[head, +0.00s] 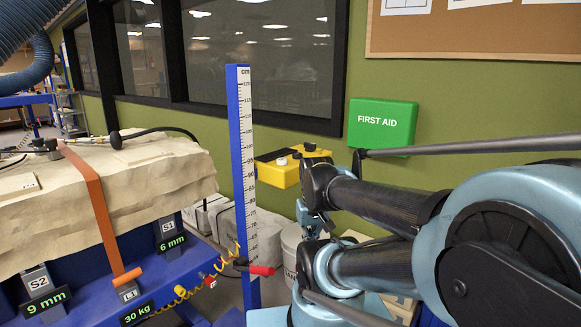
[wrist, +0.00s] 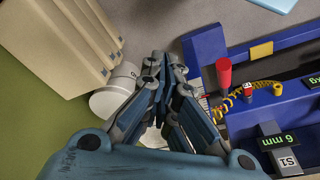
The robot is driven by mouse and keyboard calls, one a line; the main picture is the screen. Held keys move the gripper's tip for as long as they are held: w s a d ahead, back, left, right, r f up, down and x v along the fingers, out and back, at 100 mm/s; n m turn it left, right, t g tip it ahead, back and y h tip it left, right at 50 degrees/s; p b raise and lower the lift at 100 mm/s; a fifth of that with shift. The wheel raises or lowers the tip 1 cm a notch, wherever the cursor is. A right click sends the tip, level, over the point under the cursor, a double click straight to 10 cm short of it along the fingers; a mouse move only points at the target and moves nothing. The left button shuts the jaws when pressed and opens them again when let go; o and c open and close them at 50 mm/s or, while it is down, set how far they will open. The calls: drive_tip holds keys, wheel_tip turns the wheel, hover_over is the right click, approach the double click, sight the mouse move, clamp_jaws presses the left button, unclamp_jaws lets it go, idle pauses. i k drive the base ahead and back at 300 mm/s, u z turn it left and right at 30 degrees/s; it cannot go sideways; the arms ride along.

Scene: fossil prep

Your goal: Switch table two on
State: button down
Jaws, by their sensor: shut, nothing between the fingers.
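A blue table (head: 188,292) at the left of the head view carries a large pale rock block (head: 150,180). Its front has small displays reading 6 mm, 9 mm and 30 kg. A small red switch-like part (head: 210,282) sits at its right corner by a coiled yellow cord; it also shows in the wrist view (wrist: 247,88). A red handle (head: 262,270) sticks out by the blue post. No marking for table two is legible. My gripper (wrist: 166,60) is shut and empty, left of the red handle (wrist: 223,75) in the wrist view and apart from it.
A blue measuring post (head: 240,190) stands at the table's right. A white tub (head: 291,240) stands below, also in the wrist view (wrist: 112,92). Grey floor lies between.

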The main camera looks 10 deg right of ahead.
sight(310, 147)
drive_tip(key=u, duration=0.95)
drive_tip(key=k, duration=1.05)
drive_tip(key=z, duration=0.85)
drive_tip(key=i, duration=1)
drive_tip(key=u, duration=0.05)
